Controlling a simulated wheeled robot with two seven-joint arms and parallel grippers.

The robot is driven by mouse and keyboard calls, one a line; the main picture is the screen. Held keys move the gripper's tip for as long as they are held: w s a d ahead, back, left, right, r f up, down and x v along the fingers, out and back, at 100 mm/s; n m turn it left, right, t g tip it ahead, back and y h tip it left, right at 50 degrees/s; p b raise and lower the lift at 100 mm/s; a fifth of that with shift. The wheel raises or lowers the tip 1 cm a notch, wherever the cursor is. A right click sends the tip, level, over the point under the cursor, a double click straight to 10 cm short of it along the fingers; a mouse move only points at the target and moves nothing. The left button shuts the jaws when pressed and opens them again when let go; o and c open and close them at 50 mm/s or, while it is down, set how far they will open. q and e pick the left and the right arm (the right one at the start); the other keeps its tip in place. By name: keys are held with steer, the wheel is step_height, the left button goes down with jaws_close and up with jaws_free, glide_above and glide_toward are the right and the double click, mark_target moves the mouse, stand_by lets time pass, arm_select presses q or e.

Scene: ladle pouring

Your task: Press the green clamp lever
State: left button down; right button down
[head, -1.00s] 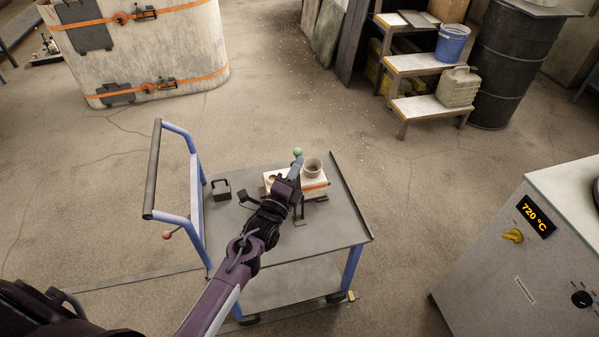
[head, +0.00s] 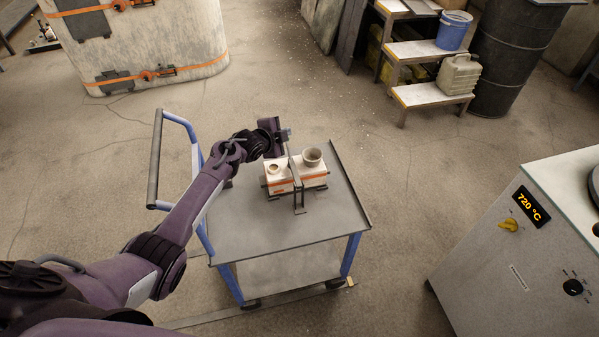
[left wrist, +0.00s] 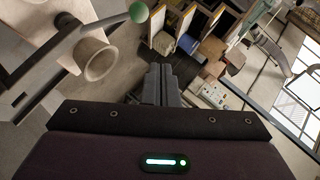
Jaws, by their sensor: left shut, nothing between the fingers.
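The green ball knob (left wrist: 138,12) of the clamp lever (left wrist: 108,21) shows at the top of the left wrist view, on a grey bar. I cannot make out the knob in the head view, where my gripper covers that spot. The clamp's dark frame (head: 299,200) stands over the pale mould block (head: 310,182) with orange straps. A round pouring cup (head: 312,157) sits on the block and also shows in the left wrist view (left wrist: 95,60). My left gripper (head: 287,135) is shut and empty, above the block's far side. Its fingers (left wrist: 160,85) appear apart from the knob. My right gripper is out of view.
The block stands on a grey cart (head: 255,230) with a blue-framed handle (head: 155,160) at left. The cart's front top is clear. A furnace (head: 500,260) reading 720 °C stands at right. Steps (head: 420,95) and a black drum (head: 505,60) stand behind.

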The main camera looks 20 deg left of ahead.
arm_select(q)
step_height(320, 180, down, 5)
steer(key=w+a+n+g+b, duration=0.1)
steer(key=w+a+g+b, duration=0.1)
steer(key=b, duration=0.4)
steer(key=shift+w+h, duration=0.4)
steer(key=shift+w, duration=0.05)
steer(key=shift+f, duration=0.1)
